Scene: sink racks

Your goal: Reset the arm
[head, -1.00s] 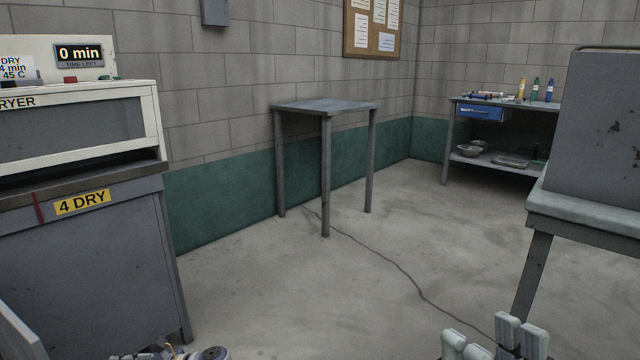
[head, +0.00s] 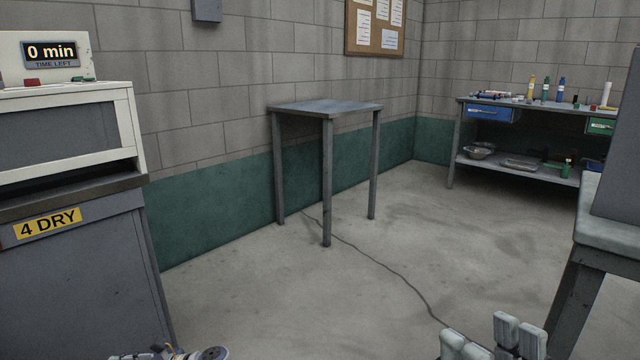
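My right gripper (head: 490,342) shows at the bottom edge, right of centre. Its pale fingertips point up and stand apart with a gap between them, and nothing shows in the gap. The rest of that gripper and its arm are cut off by the frame. A small part of my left arm shows at the bottom left, but its gripper fingers cannot be made out. No object is seen in either gripper.
The dryer (head: 68,145) with the 4 DRY label stands at left. An empty grey table (head: 325,107) stands by the wall. A workbench (head: 520,180) with bottles is at back right. A nearer bench (head: 606,225) is at right. The middle floor is clear except for a cable (head: 385,267).

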